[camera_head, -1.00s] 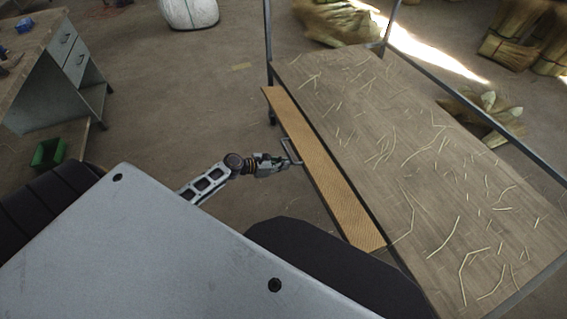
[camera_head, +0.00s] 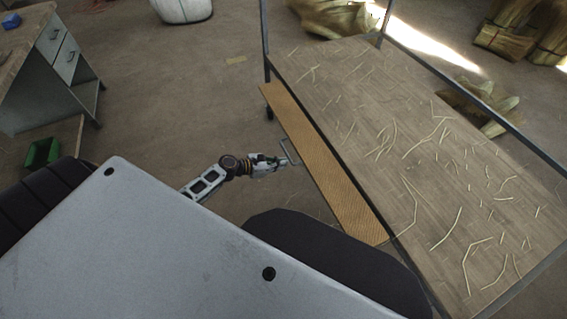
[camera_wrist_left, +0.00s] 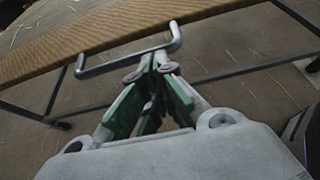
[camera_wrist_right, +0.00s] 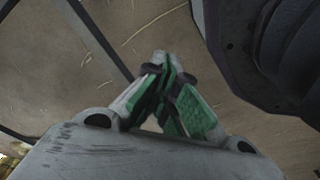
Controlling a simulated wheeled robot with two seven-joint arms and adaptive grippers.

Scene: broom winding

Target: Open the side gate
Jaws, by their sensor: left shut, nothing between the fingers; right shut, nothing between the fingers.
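The side gate is a long tan woven-looking panel (camera_head: 325,165) along the left side of the wheeled work table (camera_head: 400,140) in the head view. A grey U-shaped handle (camera_head: 290,151) sticks out from its outer face. My left gripper (camera_head: 284,161) is shut and empty at the handle. In the left wrist view, its green-padded fingertips (camera_wrist_left: 155,68) are close together beside the handle bar (camera_wrist_left: 125,60); contact cannot be told. My right gripper (camera_wrist_right: 165,68) is shut and empty above the floor in the right wrist view; it is hidden in the head view.
Straw pieces lie over the table top, which has grey frame posts and rails. A drawer desk (camera_head: 60,65) and a green bin (camera_head: 42,152) stand at left. Straw bundles (camera_head: 335,15) lie behind the table. Floor left of the gate is clear.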

